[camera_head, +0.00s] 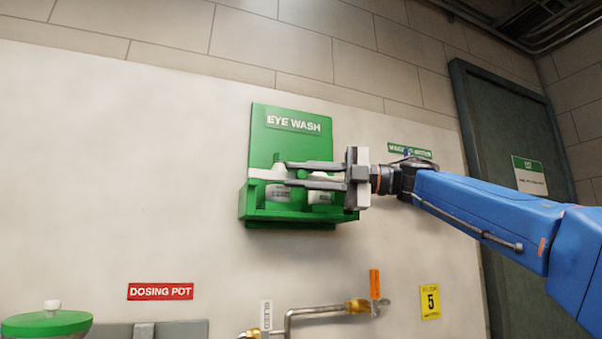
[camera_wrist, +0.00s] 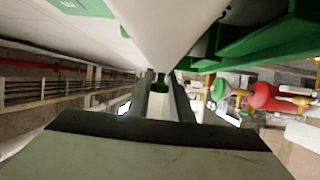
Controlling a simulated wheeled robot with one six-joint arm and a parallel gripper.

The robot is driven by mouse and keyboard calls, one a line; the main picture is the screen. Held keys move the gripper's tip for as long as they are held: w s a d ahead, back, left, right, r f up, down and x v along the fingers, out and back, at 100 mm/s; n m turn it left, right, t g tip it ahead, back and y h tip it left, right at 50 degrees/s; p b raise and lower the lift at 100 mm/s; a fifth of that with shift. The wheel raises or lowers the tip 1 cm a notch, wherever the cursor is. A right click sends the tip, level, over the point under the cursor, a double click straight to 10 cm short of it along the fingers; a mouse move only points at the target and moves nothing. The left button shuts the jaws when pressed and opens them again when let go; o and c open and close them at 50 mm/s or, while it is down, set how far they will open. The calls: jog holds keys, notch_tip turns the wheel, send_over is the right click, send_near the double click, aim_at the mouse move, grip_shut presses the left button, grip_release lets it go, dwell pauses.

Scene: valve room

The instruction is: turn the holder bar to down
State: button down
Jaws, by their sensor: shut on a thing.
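The green eye wash holder (camera_head: 300,214) is fixed to the wall, with white bottles (camera_head: 279,194) standing in it. My gripper (camera_head: 272,174) reaches in from the right, its long grey fingers level across the front of the bottles. In the wrist view the fingers close together on a small green piece (camera_wrist: 160,82), which I take for the holder bar. The fingers hide most of the bar in the head view, so its exact angle cannot be told.
A green-lidded pot (camera_head: 47,323) is at lower left. A dark green door (camera_head: 510,170) stands at right. The wall left of the holder is bare.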

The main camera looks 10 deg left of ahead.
jog(key=shift+f, duration=0.15)
jog(key=c, duration=1.6)
grip_release()
jog(key=v, duration=1.7)
jog(key=shift+d, duration=0.2)
